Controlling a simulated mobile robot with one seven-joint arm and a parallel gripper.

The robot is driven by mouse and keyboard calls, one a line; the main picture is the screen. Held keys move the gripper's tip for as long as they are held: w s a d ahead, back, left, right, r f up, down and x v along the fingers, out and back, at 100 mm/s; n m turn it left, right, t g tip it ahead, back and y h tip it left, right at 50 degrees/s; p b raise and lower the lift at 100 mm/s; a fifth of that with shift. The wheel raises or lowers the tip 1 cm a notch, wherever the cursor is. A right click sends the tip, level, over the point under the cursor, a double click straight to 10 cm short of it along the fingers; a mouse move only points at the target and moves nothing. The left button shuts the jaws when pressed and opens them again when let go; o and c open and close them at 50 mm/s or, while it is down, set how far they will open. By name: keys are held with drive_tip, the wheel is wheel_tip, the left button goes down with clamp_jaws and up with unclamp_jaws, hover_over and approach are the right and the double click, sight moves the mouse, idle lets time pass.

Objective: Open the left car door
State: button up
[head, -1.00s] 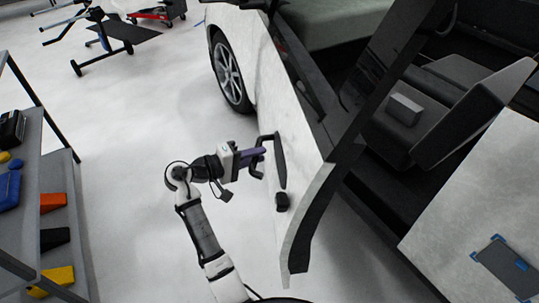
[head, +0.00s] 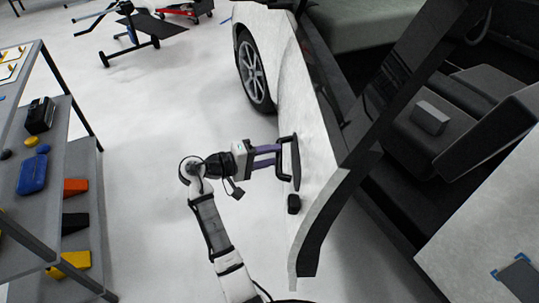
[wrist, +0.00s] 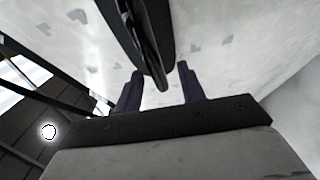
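The white car door (head: 310,150) stands swung out from the car, with the seat and interior showing behind it. Its black handle (head: 295,160) sits on the outer face and also shows in the wrist view (wrist: 150,45). My gripper (head: 278,155) is at the handle, coming from the left. Its two purple fingers are apart. In the wrist view my gripper (wrist: 160,85) has one finger on each side of the handle's near end, with gaps visible. I cannot tell whether a finger touches the handle.
A grey shelf (head: 85,190) with tools and coloured bins stands at the left. The car's front wheel (head: 252,70) is beyond the door. The pale floor between shelf and door is clear.

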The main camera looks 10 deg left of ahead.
drive_tip(key=b+v, duration=0.3)
drive_tip(key=v, duration=1)
drive_tip(key=shift+s+a, duration=0.2)
drive_tip(key=shift+a, duration=0.15)
drive_tip(key=shift+r, duration=0.1)
drive_tip(key=shift+c, duration=0.2)
